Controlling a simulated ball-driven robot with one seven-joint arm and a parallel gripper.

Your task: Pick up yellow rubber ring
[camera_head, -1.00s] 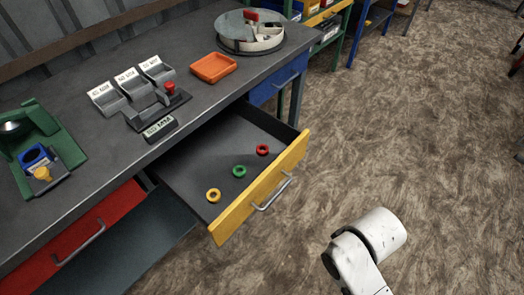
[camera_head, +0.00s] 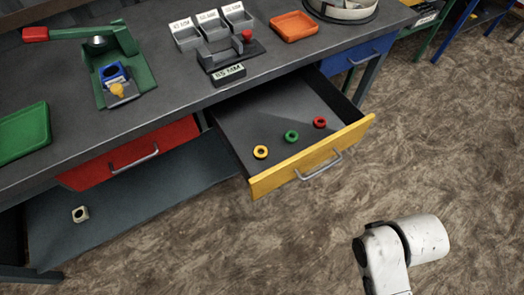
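The yellow rubber ring (camera_head: 261,152) lies flat at the left front of the open drawer (camera_head: 245,118), which has a yellow front. A green ring (camera_head: 291,136) and a red ring (camera_head: 320,122) lie to its right in the same drawer, apart from each other. Part of my white arm shows at the lower right, over the floor and away from the drawer. My gripper is not in view.
The grey workbench (camera_head: 180,108) runs above the drawer, with a shut red drawer (camera_head: 130,155) to the left. On top are a green press (camera_head: 125,75), small labelled bins (camera_head: 215,30) and an orange tray (camera_head: 294,26). Open floor (camera_head: 260,245) lies in front.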

